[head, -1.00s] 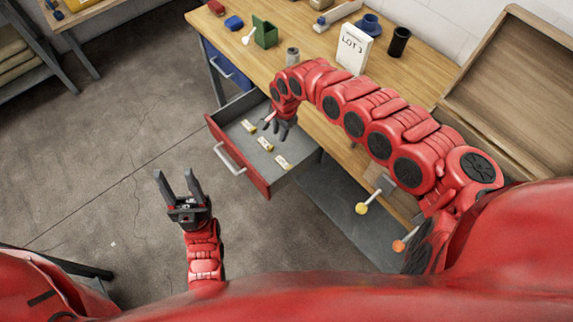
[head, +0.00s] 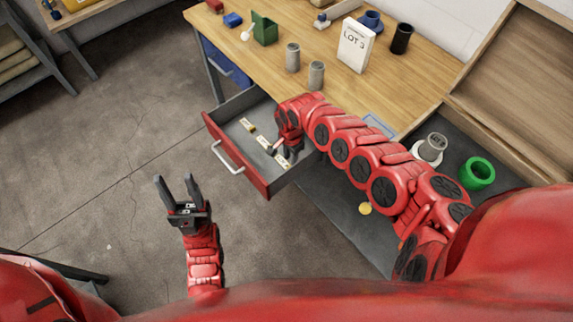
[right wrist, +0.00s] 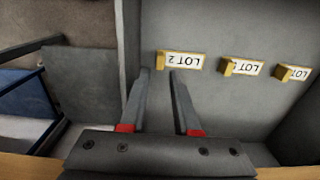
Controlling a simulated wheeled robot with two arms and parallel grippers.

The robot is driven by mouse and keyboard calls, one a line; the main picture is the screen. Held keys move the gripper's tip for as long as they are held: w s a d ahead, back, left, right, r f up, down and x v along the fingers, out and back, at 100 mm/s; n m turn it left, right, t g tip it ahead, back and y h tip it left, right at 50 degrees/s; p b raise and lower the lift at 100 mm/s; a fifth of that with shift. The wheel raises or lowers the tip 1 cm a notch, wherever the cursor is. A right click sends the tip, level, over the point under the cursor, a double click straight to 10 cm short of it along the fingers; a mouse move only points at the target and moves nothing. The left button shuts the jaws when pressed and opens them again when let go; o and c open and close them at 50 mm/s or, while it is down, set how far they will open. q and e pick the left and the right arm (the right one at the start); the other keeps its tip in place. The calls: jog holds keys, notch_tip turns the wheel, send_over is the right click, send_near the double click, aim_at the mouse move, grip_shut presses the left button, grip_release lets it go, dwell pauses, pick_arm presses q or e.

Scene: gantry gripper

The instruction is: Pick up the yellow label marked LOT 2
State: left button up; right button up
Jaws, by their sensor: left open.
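A row of three yellow labels with white faces lies in the open red-fronted drawer (head: 237,164). In the right wrist view the label marked LOT 2 (right wrist: 181,61) is the leftmost, near the drawer's side wall. My right gripper (right wrist: 159,73) is open and empty, its fingertips just short of that label. In the head view my right gripper (head: 290,158) hangs in the drawer beside the nearest label (head: 282,162), hiding part of it. My left gripper (head: 178,180) is open and empty over the floor, left of the drawer.
The other labels (right wrist: 242,67) (right wrist: 293,73) lie to the right. The wooden bench (head: 325,45) carries two grey cylinders (head: 293,57) (head: 316,75), a white LOT 3 sign (head: 355,45) and a dark cup (head: 401,38). A green ring (head: 477,173) sits at right. Floor around my left gripper is clear.

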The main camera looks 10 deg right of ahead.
aim_at(290, 166)
notch_tip(290, 166, down, 5)
jog(key=shift+s+a+f, duration=0.1)
jog(key=shift+s, duration=0.05)
grip_shut()
